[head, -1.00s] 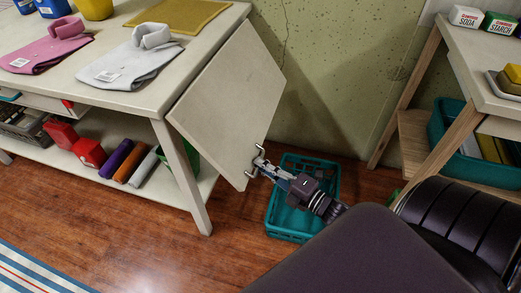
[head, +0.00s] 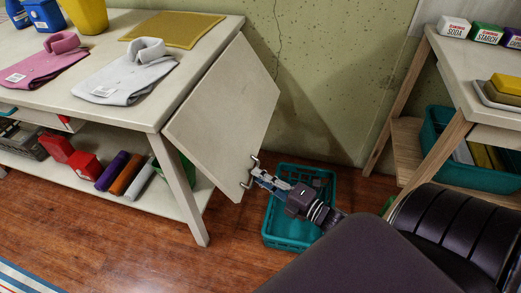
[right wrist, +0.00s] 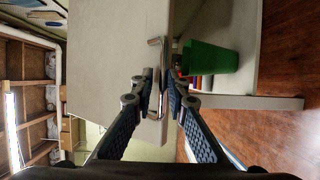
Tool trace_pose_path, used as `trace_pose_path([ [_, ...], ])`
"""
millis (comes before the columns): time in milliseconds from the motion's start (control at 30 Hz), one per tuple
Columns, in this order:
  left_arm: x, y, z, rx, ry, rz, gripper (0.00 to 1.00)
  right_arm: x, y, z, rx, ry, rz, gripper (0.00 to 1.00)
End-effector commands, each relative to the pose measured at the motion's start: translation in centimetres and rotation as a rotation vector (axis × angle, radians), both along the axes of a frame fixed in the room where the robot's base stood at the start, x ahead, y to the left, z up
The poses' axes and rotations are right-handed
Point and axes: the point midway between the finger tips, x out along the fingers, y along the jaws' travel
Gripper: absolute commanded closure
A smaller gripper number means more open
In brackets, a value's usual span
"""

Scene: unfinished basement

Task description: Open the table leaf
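The pale table leaf (head: 222,115) hangs down at a slant from the right end of the cream table (head: 115,108). A metal bar handle (head: 250,172) sits near the leaf's lower edge. My right gripper (head: 258,175) comes from the lower right and is at this handle. In the right wrist view, the two dark finger pads of the right gripper (right wrist: 163,92) are close together on either side of the handle (right wrist: 154,72), apparently shut on it. The leaf (right wrist: 115,60) fills the upper middle there. My left gripper is not in view.
A teal basket (head: 270,232) stands on the floor just below my right gripper. Folded shirts and a yellow mat (head: 172,28) lie on the table.

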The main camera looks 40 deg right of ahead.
Motion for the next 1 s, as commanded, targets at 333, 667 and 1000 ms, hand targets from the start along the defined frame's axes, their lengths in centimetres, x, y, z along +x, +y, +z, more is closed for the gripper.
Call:
trace_pose_path([
  [333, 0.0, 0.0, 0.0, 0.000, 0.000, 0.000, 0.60, 0.1, -0.1, 0.2, -0.001, -0.004, -0.001, 0.74],
  [667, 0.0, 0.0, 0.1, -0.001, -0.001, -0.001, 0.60, -2.8, -0.8, 0.1, -0.001, 0.001, -0.002, 0.74],
  [1000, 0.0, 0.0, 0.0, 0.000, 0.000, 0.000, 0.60, -9.4, -2.6, 0.4, -0.001, 0.000, -0.003, 0.74],
])
